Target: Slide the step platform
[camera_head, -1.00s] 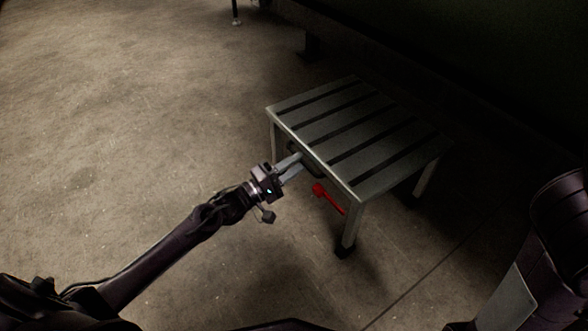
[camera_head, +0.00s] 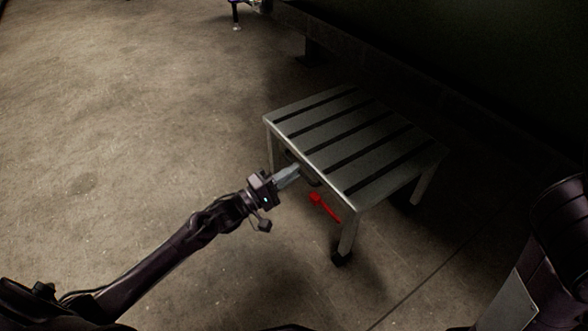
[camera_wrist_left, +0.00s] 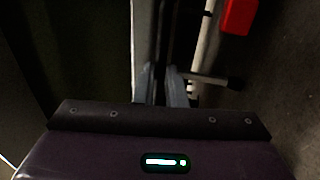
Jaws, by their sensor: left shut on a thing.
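The step platform (camera_head: 352,143) has a grey slatted top on legs and stands upright on the floor, right of centre in the head view. A dark handle (camera_head: 312,181) is on its front-left side. My left gripper (camera_head: 296,172) reaches in from the lower left and is shut on this handle. In the left wrist view the left gripper's fingers (camera_wrist_left: 162,82) stand on either side of a dark bar, beside the platform's pale edge (camera_wrist_left: 144,40). A red lever (camera_head: 323,206) sits below the same side, right of the gripper. My right gripper is not in view.
A large dark structure (camera_head: 480,50) runs behind the platform, with a support foot (camera_head: 308,50) near it. A thin dark leg (camera_head: 236,16) stands at the top. The concrete floor (camera_head: 130,120) to the left is clear.

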